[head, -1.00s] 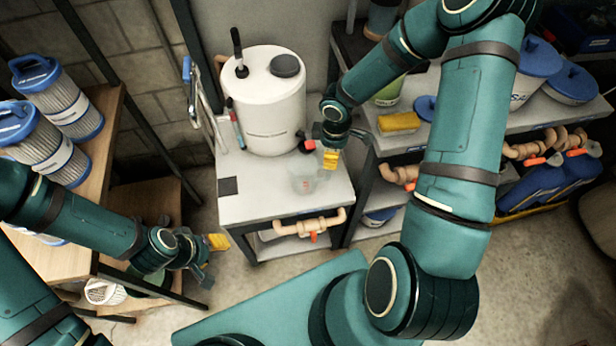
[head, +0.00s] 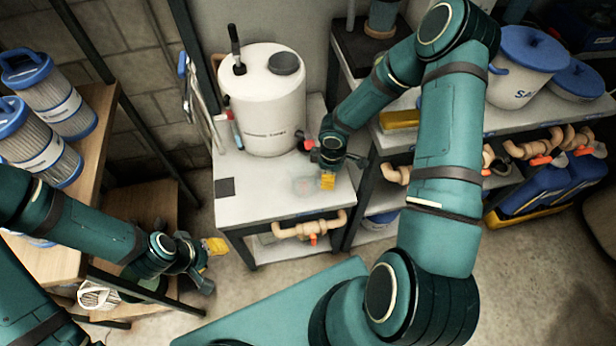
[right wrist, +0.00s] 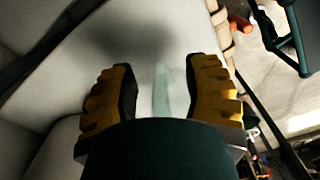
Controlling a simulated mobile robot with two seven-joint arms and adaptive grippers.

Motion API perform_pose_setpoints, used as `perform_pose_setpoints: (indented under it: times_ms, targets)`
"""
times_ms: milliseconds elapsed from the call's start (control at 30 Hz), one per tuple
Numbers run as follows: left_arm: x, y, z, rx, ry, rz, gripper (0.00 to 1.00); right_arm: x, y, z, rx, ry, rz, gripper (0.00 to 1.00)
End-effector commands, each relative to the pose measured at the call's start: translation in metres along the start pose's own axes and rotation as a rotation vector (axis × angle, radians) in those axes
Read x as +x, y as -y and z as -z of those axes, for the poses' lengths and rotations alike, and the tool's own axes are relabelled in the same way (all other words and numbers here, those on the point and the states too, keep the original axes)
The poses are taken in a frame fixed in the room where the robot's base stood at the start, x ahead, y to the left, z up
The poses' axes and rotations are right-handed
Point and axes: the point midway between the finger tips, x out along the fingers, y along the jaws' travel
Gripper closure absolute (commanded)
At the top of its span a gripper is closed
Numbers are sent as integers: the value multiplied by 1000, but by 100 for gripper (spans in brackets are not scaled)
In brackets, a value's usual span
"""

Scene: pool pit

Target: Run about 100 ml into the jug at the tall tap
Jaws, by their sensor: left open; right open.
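A clear, faint jug (head: 304,187) stands on the white bench top, below and in front of a large white drum (head: 264,105). A red-handled tap (head: 300,137) shows at the drum's lower right side; I cannot tell whether it is the tall tap. My right gripper (head: 327,180) is at the jug's right side in the head view. In the right wrist view its yellow fingers (right wrist: 164,95) are open, with a pale see-through shape between them, probably the jug. Contact is not clear. My left gripper (head: 212,258) is open and empty, left of the bench.
The bench (head: 260,207) has a dark square (head: 225,187) at its left front. Filter cartridges (head: 50,95) stand on a wooden shelf at left. A shelf with a white bucket (head: 522,65) and pipe fittings is at right. Floor shows between bench and shelves.

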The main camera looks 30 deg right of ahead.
Motion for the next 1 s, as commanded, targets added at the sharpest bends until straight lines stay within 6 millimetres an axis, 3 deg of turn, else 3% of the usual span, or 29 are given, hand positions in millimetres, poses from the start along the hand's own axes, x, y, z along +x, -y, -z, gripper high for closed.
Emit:
perform_pose_setpoints:
  times_ms: [100, 133, 267, 800, 1000]
  targets:
    - [0, 0, 0, 0, 0, 0, 53, -1, 0, 0, 0, 0, 0, 52]
    - [0, 0, 0, 0, 0, 0, 53, -1, 0, 0, 0, 0, 0, 56]
    - [0, 0, 0, 0, 0, 0, 53, -1, 0, 0, 0, 0, 0, 100]
    - [-1, 0, 0, 0, 0, 0, 53, -1, 0, 0, 0, 0, 0, 100]
    - [-4, -2, 0, 0, 1, 0, 53, -12, 0, 0, 1, 0, 0, 100]
